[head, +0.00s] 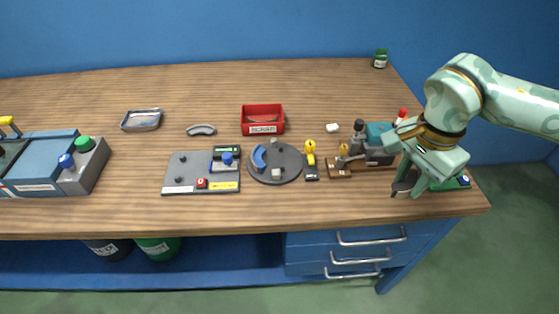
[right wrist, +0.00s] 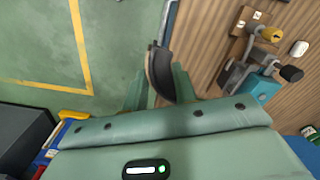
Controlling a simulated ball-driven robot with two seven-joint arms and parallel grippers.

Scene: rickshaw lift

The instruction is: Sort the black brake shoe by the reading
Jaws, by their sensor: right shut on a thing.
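My right gripper (head: 410,187) is at the right end of the bench, near its front edge. It is shut on the black brake shoe (head: 404,183). In the right wrist view the curved dark shoe (right wrist: 160,70) sits between the two fingertips, tilted, in front of the floor and bench edge. A grey measuring plate (head: 178,171) carries a blue-topped device, a red button and a small green display (head: 227,150); its reading is too small to make out. A red bin (head: 263,129) with a label stands at the back middle. My left gripper is not in view.
A grey tray (head: 141,126) and a grey curved piece (head: 201,130) lie at the back left. A round fixture (head: 288,172) holds a blue curved piece. A clamp device (head: 380,155) stands left of my gripper. A blue-grey machine (head: 45,160) fills the left end.

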